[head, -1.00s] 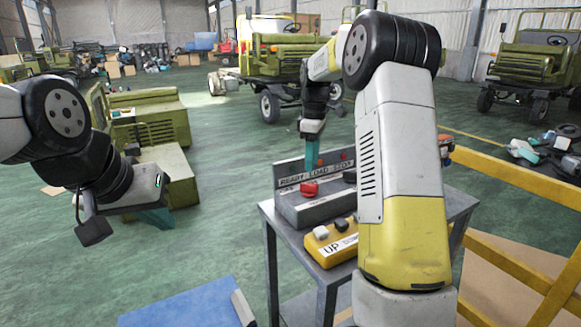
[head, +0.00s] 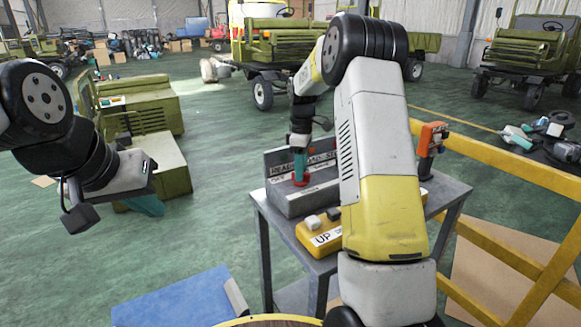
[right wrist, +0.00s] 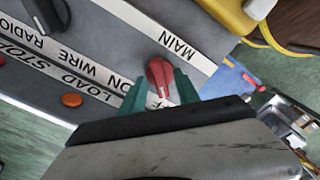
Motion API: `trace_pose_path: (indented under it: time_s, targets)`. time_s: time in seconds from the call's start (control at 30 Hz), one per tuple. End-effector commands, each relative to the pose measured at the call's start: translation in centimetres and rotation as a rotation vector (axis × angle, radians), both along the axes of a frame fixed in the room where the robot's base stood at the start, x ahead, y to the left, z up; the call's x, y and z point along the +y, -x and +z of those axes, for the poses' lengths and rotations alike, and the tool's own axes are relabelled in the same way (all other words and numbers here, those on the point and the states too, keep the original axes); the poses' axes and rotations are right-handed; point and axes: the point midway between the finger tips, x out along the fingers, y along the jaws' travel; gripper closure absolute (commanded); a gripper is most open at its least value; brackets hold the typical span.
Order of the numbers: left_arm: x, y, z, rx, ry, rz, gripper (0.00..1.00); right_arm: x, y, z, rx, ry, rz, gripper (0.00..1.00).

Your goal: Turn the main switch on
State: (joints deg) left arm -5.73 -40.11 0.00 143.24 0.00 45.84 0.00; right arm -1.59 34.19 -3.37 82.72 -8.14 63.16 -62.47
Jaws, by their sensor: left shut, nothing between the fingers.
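The main switch is a red knob (right wrist: 160,75) on a grey control box (head: 291,203), beside a white strip reading MAIN; in the head view the red knob (head: 301,182) sits at the box's left part. My right gripper (head: 300,165) points down over it with teal fingers. In the right wrist view the fingers of the right gripper (right wrist: 160,78) stand on either side of the knob, with small gaps, apparently open. The knob's lower part and its pointing direction are partly hidden. My left gripper (head: 148,205) is shut and empty, off to the left above the floor.
The box stands on a grey metal table (head: 447,192). A yellow UP pendant (head: 318,236) lies in front of it. An orange tool (head: 432,137) stands at the table's right, near a yellow rail (head: 480,153). An orange button (right wrist: 72,100) is near the knob.

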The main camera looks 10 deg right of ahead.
Motion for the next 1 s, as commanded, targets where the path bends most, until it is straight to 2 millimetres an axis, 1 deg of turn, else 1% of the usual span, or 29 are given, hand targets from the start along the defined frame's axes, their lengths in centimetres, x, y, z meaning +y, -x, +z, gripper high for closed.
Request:
trace_pose_path:
  time_s: [0.07,0.2,0.27,0.67,0.87,1.0]
  targets:
    - [0.0,0.0,0.0,0.0,0.0,0.0,1.0,0.0,0.0,0.02,0.0,0.0,0.0,0.62]
    - [0.0,0.0,0.0,0.0,0.0,0.0,1.0,0.0,0.01,0.03,0.0,0.0,0.0,0.89]
    - [0.0,0.0,0.0,0.0,0.0,0.0,1.0,0.0,0.0,0.04,0.0,0.0,0.0,1.0]
    - [0.0,0.0,0.0,0.0,0.0,0.0,1.0,0.01,0.0,0.08,-0.001,0.0,-0.032,1.0]
    - [0.0,0.0,0.0,0.0,0.0,0.0,1.0,0.03,-0.01,0.09,-0.001,0.0,-0.132,1.0]
    - [0.0,0.0,0.0,0.0,0.0,0.0,1.0,0.02,-0.02,0.11,-0.001,0.0,-0.243,1.0]
